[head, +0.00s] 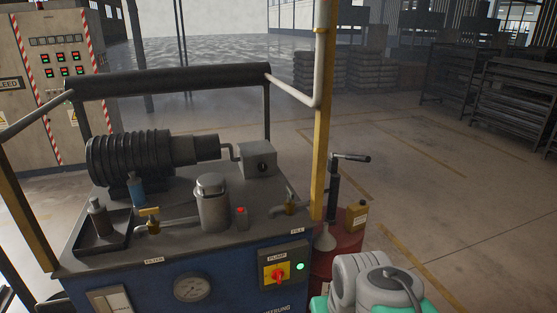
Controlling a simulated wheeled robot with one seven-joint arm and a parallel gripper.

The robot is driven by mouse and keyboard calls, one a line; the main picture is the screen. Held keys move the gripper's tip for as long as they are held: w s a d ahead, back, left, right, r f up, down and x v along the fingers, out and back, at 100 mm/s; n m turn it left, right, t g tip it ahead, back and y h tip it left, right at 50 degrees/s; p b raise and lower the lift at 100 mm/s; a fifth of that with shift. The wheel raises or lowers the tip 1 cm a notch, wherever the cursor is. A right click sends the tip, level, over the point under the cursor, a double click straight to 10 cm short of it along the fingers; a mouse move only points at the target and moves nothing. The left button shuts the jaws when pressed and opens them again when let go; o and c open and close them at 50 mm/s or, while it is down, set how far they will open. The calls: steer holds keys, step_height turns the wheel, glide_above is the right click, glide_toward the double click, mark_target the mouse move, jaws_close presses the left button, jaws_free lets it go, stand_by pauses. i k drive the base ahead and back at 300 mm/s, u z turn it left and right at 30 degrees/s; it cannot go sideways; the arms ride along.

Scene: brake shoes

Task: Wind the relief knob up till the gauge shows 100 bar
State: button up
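A hydraulic power unit with a dark top and blue front (240,273) stands before me. Its round pressure gauge (192,288) sits on the front face; the dial is too small to read. I cannot tell for sure which part is the relief knob. A small red-topped fitting (241,213) stands on the top plate right of the grey canister (212,204). My grey and teal arm shows at the bottom right; my gripper's fingers are not in view.
A pump switch box (284,267) with a red handle and lit green lamp is on the front right. A yellow post (319,140) and a dark rail (170,79) frame the unit. A red drum (340,255) stands right of it.

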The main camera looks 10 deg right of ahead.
mark_target(262, 167)
steer(key=u, duration=0.2)
steer(key=i, duration=0.8)
steer(key=u, duration=0.85)
steer(key=i, duration=0.45)
steer(key=u, duration=0.3)
